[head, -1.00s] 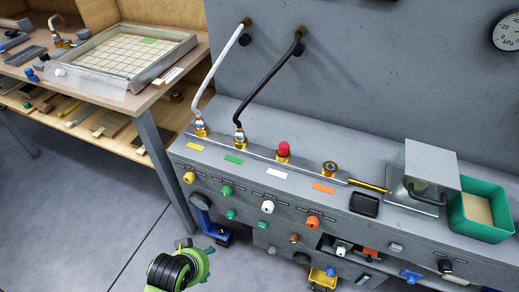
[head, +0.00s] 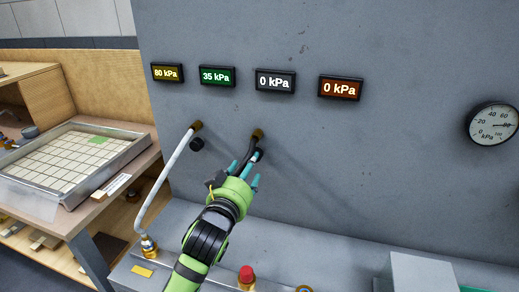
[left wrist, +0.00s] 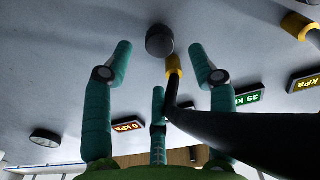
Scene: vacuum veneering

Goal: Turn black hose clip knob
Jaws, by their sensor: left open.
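The black hose clip knob (left wrist: 160,41) is a round dark cap on the grey wall panel, beside the brass fitting of the black hose (left wrist: 245,138). My left gripper (left wrist: 160,75) is open, its teal fingers spread around the line to the knob. The knob lies just beyond the fingertips; I cannot tell whether any finger touches it. In the head view my left gripper (head: 246,168) reaches up to the wall at the black hose's upper end (head: 255,140), partly hiding hose and knob. My right gripper is not in view.
A white hose (head: 165,182) with a similar black knob (head: 197,144) is just left. Displays above read 80 (head: 168,73), 35 (head: 217,76), 0 (head: 275,81) and 0 kPa (head: 340,88). A dial gauge (head: 492,124) is at right. The black hose crosses close to my fingers.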

